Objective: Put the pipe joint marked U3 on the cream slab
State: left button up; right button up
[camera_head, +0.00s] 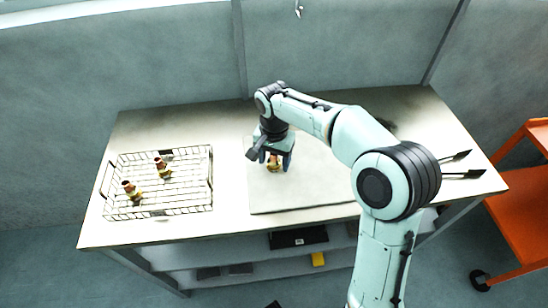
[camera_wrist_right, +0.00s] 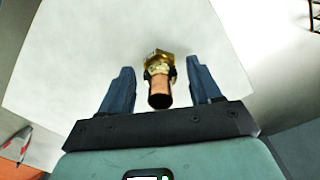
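A brass and copper pipe joint (camera_head: 273,166) is at the cream slab (camera_head: 315,190), under my right gripper (camera_head: 272,160). In the right wrist view the joint (camera_wrist_right: 158,75) lies between the two blue fingers of that gripper (camera_wrist_right: 161,88), with a gap on each side, so the gripper is open around it. The joint looks to be resting on the slab (camera_wrist_right: 85,50). Its marking cannot be read. The left gripper is not in view.
A wire basket (camera_head: 212,185) at the table's left holds two more pipe joints, one near its middle (camera_head: 162,168) and one at its left (camera_head: 131,190). Dark-tipped tools (camera_head: 462,175) lie at the right end. An orange cart (camera_head: 520,205) stands at the right.

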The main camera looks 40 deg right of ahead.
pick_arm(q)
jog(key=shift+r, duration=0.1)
pick_arm(e)
jog(key=shift+r, duration=0.1)
notch_tip(320, 180, up, 12)
jog(key=shift+f+p, duration=0.1)
jog(key=shift+p, duration=1.15)
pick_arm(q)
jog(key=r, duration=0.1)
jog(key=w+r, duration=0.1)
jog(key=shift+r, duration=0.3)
pick_arm(e)
jog(key=shift+r, duration=0.2)
